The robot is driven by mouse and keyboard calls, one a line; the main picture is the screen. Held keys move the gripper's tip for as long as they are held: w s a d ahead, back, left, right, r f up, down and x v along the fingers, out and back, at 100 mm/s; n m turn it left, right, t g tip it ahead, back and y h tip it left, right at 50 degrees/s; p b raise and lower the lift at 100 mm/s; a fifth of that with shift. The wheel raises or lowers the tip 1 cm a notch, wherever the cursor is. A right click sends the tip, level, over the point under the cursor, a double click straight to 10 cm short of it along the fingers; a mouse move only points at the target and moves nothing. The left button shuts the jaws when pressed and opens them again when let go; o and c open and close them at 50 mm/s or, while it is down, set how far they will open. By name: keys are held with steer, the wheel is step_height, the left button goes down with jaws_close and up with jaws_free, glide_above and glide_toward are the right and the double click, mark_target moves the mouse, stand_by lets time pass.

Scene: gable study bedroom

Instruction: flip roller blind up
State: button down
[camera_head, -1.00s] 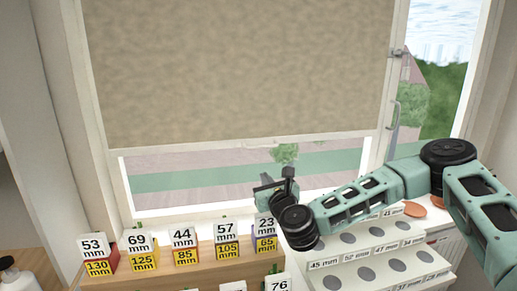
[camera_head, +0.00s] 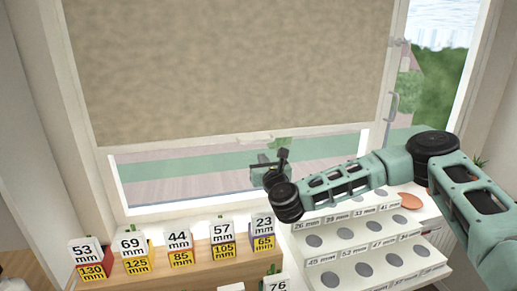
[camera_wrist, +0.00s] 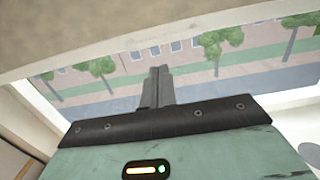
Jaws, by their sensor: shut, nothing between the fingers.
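The beige roller blind (camera_head: 235,70) hangs down over most of the window in the head view. Its pale bottom bar (camera_head: 190,143) lies above a strip of uncovered glass. In the wrist view, the pale lower edge of the blind (camera_wrist: 60,58) runs slanted across the top. My gripper (camera_head: 283,155) is just below the bar near its middle, in front of the glass. Its dark fingers (camera_wrist: 158,82) are together and empty, pointing towards the window below that edge. I cannot tell whether they touch the bar; a gap shows in the wrist view.
A white stepped stand (camera_head: 325,265) with grey discs is below my arm. The window handle (camera_head: 391,107) is on the right frame. An orange disc (camera_head: 411,202) lies near the stand.

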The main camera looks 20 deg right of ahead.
steer(key=shift+w+r+p, duration=0.15)
steer(key=shift+w+p, duration=0.8)
steer(key=shift+w, duration=1.75)
